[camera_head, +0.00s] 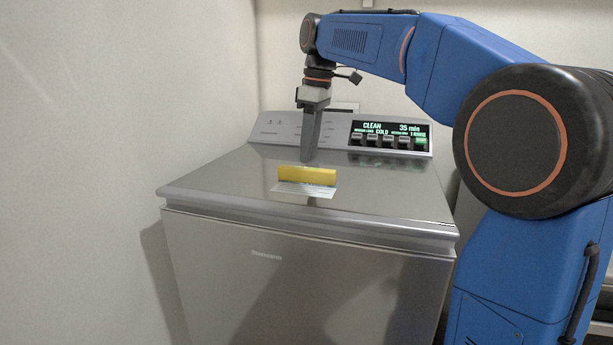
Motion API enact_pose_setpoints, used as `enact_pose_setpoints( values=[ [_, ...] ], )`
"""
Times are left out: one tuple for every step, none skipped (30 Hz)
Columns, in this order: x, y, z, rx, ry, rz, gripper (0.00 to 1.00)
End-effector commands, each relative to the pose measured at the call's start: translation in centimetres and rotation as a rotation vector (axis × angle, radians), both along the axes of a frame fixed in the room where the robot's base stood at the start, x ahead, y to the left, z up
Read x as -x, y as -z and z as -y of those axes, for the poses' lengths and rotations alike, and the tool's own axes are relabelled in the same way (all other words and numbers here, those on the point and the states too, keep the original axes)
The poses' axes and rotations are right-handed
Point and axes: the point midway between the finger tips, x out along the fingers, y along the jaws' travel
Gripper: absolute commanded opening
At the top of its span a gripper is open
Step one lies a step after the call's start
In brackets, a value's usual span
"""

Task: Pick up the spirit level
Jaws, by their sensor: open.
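The spirit level is a small yellow bar (306,175) lying on the washer's metal lid (220,180). A pale patch shows on the lid just in front of it, perhaps a label or a reflection. My gripper (307,158) points down just behind the yellow bar, with its fingertips close to the bar's far side. From this angle I cannot tell whether they touch it. The fingers line up one behind the other, so the gap between them is hidden. Nothing is seen held in the gripper.
The washer's control panel (340,132) with a lit display stands at the back of the lid. A bare wall (120,110) rises on the left. The lid is clear around the yellow bar, and its front edge (310,225) drops to the washer's front face.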

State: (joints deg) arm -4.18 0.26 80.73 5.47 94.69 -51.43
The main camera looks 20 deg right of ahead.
Motion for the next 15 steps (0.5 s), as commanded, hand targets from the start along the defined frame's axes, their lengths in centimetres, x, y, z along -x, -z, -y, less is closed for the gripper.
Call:
enact_pose_setpoints(
  values=[
    [0.1, 0.7, -0.1, 0.001, 0.0, -0.003, 0.42],
    [0.1, 1.2, -0.2, 0.001, 0.0, -0.003, 0.42],
    [0.1, 1.7, -0.3, 0.001, 0.0, -0.003, 0.42],
    [0.1, 2.1, -0.4, 0.001, 0.0, -0.003, 0.42],
    [0.0, 2.5, -0.4, 0.001, 0.0, -0.003, 0.42],
    [0.0, 3.0, -0.4, 0.0, 0.0, -0.001, 0.42],
    [-0.1, 3.2, -0.5, 0.0, 0.0, -0.001, 0.42],
    [-0.1, 3.5, -0.5, 0.0, 0.0, -0.001, 0.42],
    [-0.1, 3.8, -0.5, 0.001, 0.0, -0.001, 0.42],
    [-0.1, 3.9, -0.5, 0.0, 0.0, 0.0, 0.42],
    [-0.1, 4.0, -0.5, 0.001, 0.0, 0.001, 0.42],
    [-0.1, 4.0, -0.5, 0.0, 0.0, 0.001, 0.42],
    [-0.1, 4.0, -0.5, 0.0, 0.0, 0.002, 0.42],
    [-0.1, 4.0, -0.5, 0.0, 0.0, 0.002, 0.42],
    [-0.1, 4.0, -0.5, 0.0, 0.0, 0.002, 0.42]
  ],
)
